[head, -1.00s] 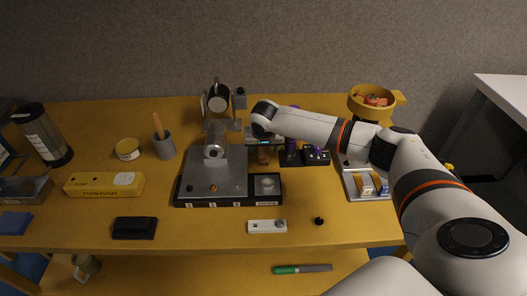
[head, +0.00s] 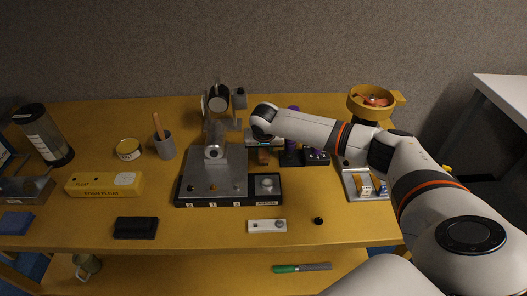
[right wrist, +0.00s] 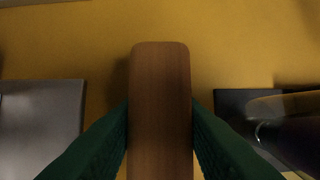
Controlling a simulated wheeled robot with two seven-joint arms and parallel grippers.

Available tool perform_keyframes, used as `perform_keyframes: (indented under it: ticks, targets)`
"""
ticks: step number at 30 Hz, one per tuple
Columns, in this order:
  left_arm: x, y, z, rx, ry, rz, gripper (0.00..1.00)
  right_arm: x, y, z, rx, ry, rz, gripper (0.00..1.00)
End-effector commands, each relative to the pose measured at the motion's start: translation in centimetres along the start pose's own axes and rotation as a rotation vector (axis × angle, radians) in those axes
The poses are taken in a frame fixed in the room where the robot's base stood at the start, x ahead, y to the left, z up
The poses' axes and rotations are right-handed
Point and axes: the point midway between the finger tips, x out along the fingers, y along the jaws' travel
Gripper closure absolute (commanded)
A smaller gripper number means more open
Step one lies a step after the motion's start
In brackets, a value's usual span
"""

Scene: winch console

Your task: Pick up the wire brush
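The wire brush (head: 264,156) shows in the head view as a small brown block under the end of my right arm, right of the grey winch plate. In the right wrist view its brown wooden body (right wrist: 160,80) stands between the two dark fingers of my right gripper (right wrist: 160,125). The fingers meet both sides of the wood, so the gripper looks shut on it. Its bristles are not visible. In the head view the right gripper is mostly hidden by its own wrist. My left gripper is not in view.
The winch console (head: 228,201) stands close on the left. Black holders with purple-handled items (head: 316,157) stand close on the right. A tray (head: 352,190) and a yellow bowl (head: 357,108) are further right.

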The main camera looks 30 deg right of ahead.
Motion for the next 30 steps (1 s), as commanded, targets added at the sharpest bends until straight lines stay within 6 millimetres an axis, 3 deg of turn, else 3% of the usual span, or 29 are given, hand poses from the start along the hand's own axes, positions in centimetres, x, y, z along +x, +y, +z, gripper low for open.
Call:
perform_keyframes:
  ticks: [1, 3, 10, 14, 30]
  targets:
    - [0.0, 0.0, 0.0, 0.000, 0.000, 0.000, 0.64, 0.0, 0.0, 0.0, 0.000, 0.000, 0.000, 0.83]
    - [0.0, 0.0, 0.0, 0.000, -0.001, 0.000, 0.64, 0.0, 0.0, 0.0, 0.000, -0.001, 0.000, 0.92]
    - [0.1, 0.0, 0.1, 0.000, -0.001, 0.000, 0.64, 0.0, 0.0, 0.1, 0.000, -0.002, 0.000, 0.93]
    - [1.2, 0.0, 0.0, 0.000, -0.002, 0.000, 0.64, -0.2, -0.1, 0.2, 0.000, -0.004, -0.001, 0.93]
    - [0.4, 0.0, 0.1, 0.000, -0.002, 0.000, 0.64, -13.3, 0.1, 5.6, 0.001, -0.005, 0.004, 0.93]
